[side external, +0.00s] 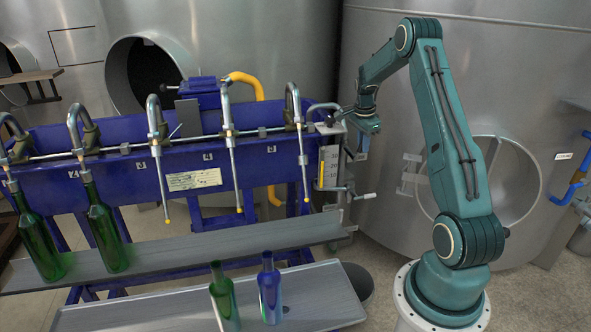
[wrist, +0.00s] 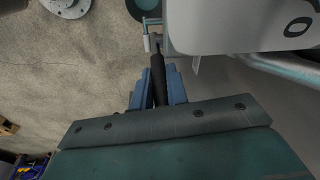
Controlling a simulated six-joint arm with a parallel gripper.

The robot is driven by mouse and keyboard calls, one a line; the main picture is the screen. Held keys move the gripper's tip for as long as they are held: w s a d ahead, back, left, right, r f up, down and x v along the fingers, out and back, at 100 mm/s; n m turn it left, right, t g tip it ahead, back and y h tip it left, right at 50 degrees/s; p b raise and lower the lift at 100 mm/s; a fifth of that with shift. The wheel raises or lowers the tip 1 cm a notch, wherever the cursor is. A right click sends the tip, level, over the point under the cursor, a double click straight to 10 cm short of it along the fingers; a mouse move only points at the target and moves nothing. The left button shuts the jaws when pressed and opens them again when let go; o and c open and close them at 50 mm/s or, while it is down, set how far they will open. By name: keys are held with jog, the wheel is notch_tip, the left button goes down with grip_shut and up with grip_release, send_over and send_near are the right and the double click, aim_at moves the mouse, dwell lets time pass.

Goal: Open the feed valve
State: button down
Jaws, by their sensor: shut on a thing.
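My gripper (side external: 362,146) is at the right end of the blue filling machine, pointing down. In the wrist view its two blue-grey fingers (wrist: 158,88) are shut on a black handle (wrist: 158,70), one finger on each side. The handle runs away from me towards metal fittings beside a white panel. I take it for the feed valve lever; its pivot is hidden. In the side view the grasp is small, and the lever's angle cannot be told.
The white panel (wrist: 230,25) bears an "O" mark. A metal crank (side external: 358,195) sticks out below my gripper. Curved filling spouts (side external: 228,95) line the machine, green bottles (side external: 105,235) stand on its shelf, and a large steel tank (side external: 500,90) stands behind me.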

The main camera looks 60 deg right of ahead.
jog(key=shift+w+a+r+g+h, duration=0.1)
jog(key=shift+w+a+g+h, duration=0.2)
jog(key=shift+g+h, duration=0.2)
jog(key=c, duration=1.4)
grip_release()
jog(key=shift+r, duration=0.1)
jog(key=v, duration=1.3)
jog(key=shift+r, duration=0.35)
